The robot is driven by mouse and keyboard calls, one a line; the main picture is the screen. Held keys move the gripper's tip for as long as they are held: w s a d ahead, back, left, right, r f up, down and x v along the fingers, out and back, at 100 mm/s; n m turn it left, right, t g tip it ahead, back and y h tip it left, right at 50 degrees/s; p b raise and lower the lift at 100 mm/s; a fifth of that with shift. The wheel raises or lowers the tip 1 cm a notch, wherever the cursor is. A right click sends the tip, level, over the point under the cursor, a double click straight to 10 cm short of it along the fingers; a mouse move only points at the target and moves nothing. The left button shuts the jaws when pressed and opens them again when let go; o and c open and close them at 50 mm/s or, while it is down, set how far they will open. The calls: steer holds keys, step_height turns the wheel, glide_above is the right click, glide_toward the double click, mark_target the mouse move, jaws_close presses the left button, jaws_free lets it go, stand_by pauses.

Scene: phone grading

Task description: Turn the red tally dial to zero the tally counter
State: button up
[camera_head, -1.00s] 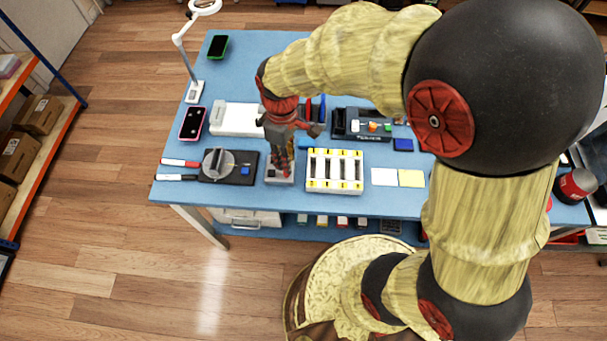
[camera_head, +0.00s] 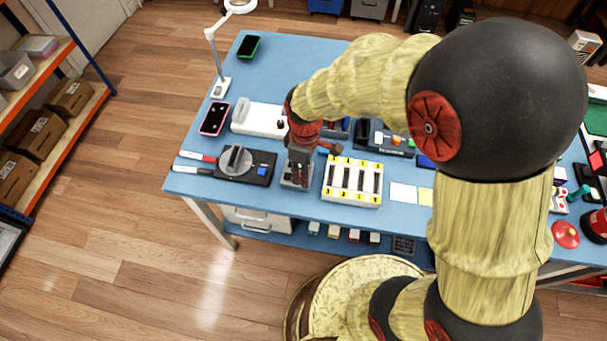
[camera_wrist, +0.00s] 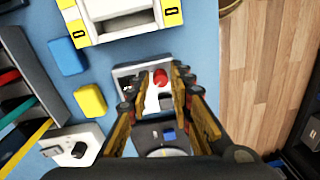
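The tally counter (camera_head: 296,184) is a small pale box on the blue table, between the black unit with a round grey disc and the white-and-yellow slotted rack. My gripper (camera_head: 302,168) points down over it and hides most of it. In the wrist view, the red tally dial (camera_wrist: 160,77) shows at the far end of the counter's pale face (camera_wrist: 124,72). My gripper (camera_wrist: 155,82) is open, with one finger on each side of the dial and a gap to the left one. Whether the right finger touches the dial, I cannot tell.
The slotted rack (camera_head: 351,199) stands close to the right of the counter. The black disc unit (camera_head: 262,180) is close on the left. A white box with a black knob (camera_head: 258,120) lies behind. Blue (camera_wrist: 67,57) and yellow (camera_wrist: 90,101) blocks show in the wrist view.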

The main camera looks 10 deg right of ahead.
steer(key=shift+f, duration=0.1)
steer(key=shift+c, duration=0.9)
steer(key=c, duration=0.4)
steer(key=m+p, duration=0.2)
steer(key=shift+s+m, duration=0.1)
steer(key=shift+m, duration=0.3)
steer(key=m+p, duration=0.3)
steer(key=m, duration=0.1)
steer(key=m+p, duration=0.2)
steer(key=m, duration=0.2)
steer(key=shift+m+t+p, duration=0.3)
steer(key=shift+m+p, duration=0.8)
steer(key=shift+m, duration=0.4)
